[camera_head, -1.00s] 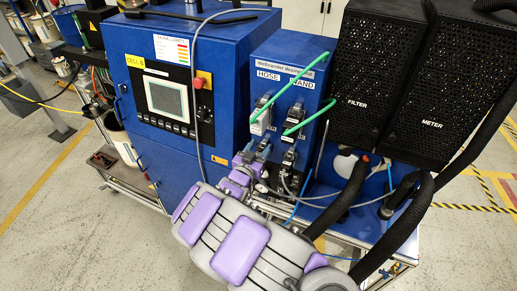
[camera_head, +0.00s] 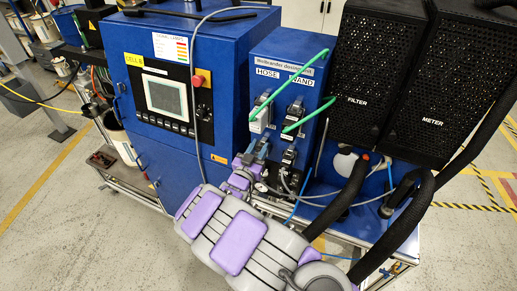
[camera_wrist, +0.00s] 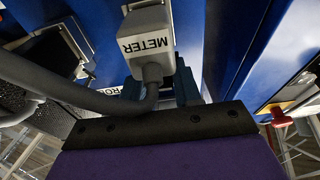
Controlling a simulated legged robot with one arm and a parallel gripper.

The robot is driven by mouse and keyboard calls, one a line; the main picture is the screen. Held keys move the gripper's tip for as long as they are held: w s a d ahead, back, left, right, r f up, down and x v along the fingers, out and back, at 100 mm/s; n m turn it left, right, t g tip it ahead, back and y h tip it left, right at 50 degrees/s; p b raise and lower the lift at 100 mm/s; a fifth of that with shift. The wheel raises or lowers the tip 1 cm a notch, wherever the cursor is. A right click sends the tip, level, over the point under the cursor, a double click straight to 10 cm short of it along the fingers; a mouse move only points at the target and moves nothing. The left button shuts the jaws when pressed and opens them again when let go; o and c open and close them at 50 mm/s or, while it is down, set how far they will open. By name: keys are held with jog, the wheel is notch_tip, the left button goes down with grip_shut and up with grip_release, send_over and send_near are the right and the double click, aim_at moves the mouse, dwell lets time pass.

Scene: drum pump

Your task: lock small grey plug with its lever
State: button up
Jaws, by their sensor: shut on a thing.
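The small grey plug (camera_wrist: 148,38), marked METER, sits in the blue dosing unit in the wrist view, with a thick grey cable leaving it. Blue-grey pieces (camera_wrist: 186,86) stand close on both sides of it. My gripper (camera_head: 258,150) is at the left small socket under the HOSE plug in the head view. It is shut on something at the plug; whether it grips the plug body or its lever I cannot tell. The lever is not clearly made out. A dark bar and purple pad of my gripper fill the bottom of the wrist view.
Another small plug (camera_head: 289,156) is close on the right. Grey cables and thick black hoses (camera_head: 350,205) crowd the lower right. A blue control cabinet (camera_head: 185,70) stands left.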

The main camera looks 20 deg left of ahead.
jog(key=o, duration=0.9)
jog(key=shift+a, duration=0.15)
jog(key=shift+o, duration=0.2)
jog(key=shift+s, duration=0.1)
jog(key=s+a+f, duration=0.1)
jog(key=s+f, duration=0.1)
jog(key=s, duration=1.5)
jog(key=shift+a+f, duration=0.2)
